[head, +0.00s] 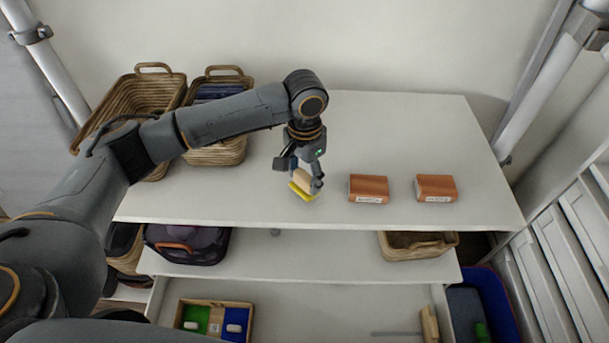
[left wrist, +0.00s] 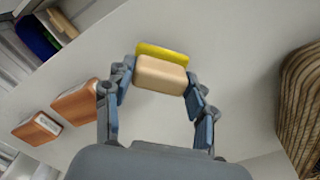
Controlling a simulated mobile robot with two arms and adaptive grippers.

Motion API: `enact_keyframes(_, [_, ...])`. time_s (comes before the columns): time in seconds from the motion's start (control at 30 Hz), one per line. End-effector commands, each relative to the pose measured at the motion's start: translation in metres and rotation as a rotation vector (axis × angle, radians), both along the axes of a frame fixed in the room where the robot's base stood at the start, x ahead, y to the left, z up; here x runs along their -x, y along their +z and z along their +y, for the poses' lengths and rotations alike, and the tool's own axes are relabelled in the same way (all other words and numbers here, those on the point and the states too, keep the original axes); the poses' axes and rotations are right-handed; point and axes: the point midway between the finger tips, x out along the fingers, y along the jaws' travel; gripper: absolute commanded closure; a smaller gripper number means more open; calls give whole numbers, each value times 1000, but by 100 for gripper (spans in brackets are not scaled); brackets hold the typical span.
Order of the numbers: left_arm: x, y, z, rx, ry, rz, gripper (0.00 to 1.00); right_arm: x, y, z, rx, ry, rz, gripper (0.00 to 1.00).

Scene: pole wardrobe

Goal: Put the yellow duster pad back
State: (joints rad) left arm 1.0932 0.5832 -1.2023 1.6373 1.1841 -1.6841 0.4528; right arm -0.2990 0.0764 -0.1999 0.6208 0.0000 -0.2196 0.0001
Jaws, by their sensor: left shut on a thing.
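The yellow duster pad (head: 301,191) has a tan block-shaped back and a yellow face. My left gripper (head: 305,177) is shut on it over the white top shelf (head: 400,130), left of two orange-brown boxes. In the left wrist view the pad's tan back (left wrist: 161,76) sits between the two fingers, with the yellow edge (left wrist: 162,53) beyond it. I cannot tell whether the pad touches the shelf. Below, the open drawer (head: 310,308) holds a wooden tray (head: 214,304) with green and blue sections and white-topped pads in them. My right gripper is not in view.
Orange-brown boxes (head: 368,189) and (head: 436,188) stand on the top shelf. Wicker baskets (head: 133,95) (head: 222,149) stand at its back left. The middle shelf holds a dark bag (head: 187,245) and a basket (head: 417,246). A brush-like wooden thing (head: 429,324) lies at the drawer's right.

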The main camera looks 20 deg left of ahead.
Motion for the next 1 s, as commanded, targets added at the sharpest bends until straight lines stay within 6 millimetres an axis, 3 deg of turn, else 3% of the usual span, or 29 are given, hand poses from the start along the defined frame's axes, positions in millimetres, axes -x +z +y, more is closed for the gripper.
enact_keyframes(0.17, [0,-13,0,0,1,-2,82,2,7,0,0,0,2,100])
enact_keyframes(0.47, [0,-15,0,0,1,-1,82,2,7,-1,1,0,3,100])
enact_keyframes(0.5, [0,-16,0,0,1,-1,42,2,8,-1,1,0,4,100])
enact_keyframes(0.6, [0,-16,0,1,1,-2,22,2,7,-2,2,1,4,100])
enact_keyframes(1.0, [0,-12,0,1,0,-4,22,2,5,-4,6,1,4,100])
